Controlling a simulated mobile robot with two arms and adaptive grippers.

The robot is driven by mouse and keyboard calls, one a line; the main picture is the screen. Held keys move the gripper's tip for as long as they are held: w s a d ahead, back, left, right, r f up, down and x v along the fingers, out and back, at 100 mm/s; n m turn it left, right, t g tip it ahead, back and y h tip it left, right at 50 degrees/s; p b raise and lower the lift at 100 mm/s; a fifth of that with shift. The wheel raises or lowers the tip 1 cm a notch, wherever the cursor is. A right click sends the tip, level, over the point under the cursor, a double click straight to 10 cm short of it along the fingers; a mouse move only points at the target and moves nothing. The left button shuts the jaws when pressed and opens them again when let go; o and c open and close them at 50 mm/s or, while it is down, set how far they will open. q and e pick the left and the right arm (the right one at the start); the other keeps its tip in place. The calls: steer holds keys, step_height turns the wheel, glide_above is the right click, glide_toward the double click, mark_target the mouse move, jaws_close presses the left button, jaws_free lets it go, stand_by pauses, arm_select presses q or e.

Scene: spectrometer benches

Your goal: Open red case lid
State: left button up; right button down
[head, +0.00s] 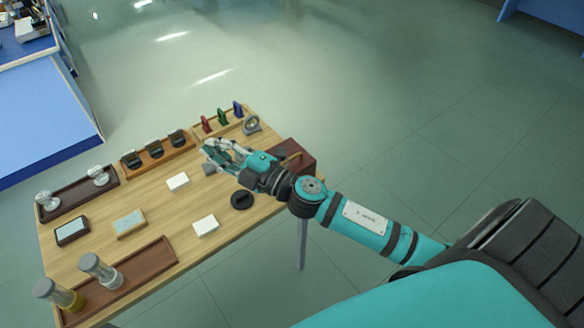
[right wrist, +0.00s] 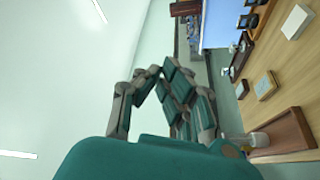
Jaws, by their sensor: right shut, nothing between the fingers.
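A dark red case (head: 300,151) with a brass-coloured bar stands at the right end of the wooden table, partly hidden behind my right wrist. I cannot tell how its lid stands. My right gripper (head: 212,151) is shut and empty above the table, to the left of the case, with its fingers pointing left, away from the case. The right wrist view shows the same gripper (right wrist: 150,74) with its fingertips close together; the case is not clear there. My left gripper is not in view.
The wooden table (head: 150,205) holds a rack with red, green and blue pieces (head: 221,119), a round dial (head: 251,125), a black round knob (head: 242,200), white boxes (head: 205,225) and a brown tray with jars (head: 145,268). A blue bench (head: 40,120) stands at the upper left.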

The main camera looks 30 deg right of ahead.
steer(key=s+a+r+n+g+y, duration=0.1)
steer(key=a+r+n+g+y, duration=0.1)
steer(key=a+n+g+y, duration=0.3)
steer(key=n+g+h, duration=0.9)
steer(key=n+h, duration=0.4)
steer(key=h, duration=0.1)
glide_toward(292, 168)
steer(key=f, duration=0.2)
steer(key=a+f+p, duration=0.1)
steer(key=f, duration=0.1)
steer(key=a+f+p, duration=0.1)
steer(key=f, duration=0.1)
steer(key=shift+w+f, duration=0.25)
steer(key=shift+w, duration=0.05)
steer(key=shift+r, duration=0.15)
